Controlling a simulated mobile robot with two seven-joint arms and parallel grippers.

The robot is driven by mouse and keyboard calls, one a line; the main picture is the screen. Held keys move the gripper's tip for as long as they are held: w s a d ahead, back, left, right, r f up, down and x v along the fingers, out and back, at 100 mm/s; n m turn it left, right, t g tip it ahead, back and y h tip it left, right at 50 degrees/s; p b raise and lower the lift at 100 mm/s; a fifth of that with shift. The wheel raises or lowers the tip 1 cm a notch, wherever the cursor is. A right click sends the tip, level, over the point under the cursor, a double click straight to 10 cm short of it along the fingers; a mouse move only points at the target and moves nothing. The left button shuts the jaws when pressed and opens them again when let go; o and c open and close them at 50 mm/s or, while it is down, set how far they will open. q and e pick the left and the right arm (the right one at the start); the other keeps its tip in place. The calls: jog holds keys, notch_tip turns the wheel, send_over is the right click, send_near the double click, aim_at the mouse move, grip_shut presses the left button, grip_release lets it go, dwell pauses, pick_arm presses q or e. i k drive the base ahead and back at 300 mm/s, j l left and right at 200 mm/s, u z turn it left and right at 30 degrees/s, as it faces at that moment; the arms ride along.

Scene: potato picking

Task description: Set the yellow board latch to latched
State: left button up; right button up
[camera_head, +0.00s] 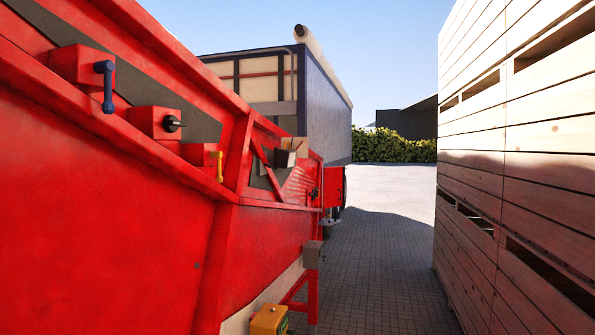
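A small yellow latch handle (220,166) hangs on a red block on the side of the large red machine (110,200) at left. The handle points roughly straight down. Whether it is latched cannot be told from here. To its left on the same machine are a black knob (173,123) on a red block and a dark blue crank-shaped handle (106,86) on another red block. Neither of my grippers is in view.
Stacked wooden crates (510,170) form a wall on the right. A paved lane (375,275) runs free between crates and machine. A yellow box (269,320) sits low at the machine's front. A trailer (325,105) and hedge (395,146) stand behind.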

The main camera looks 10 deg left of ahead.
aim_at(218, 155)
jog(key=i, duration=2.15)
jog(key=i+u, duration=0.1)
jog(key=i, duration=0.55)
jog(key=i+l+u, duration=0.15)
jog(key=i, duration=0.5)
jog(key=i+l+u, duration=0.1)
jog(key=i, duration=0.55)
jog(key=l, duration=0.1)
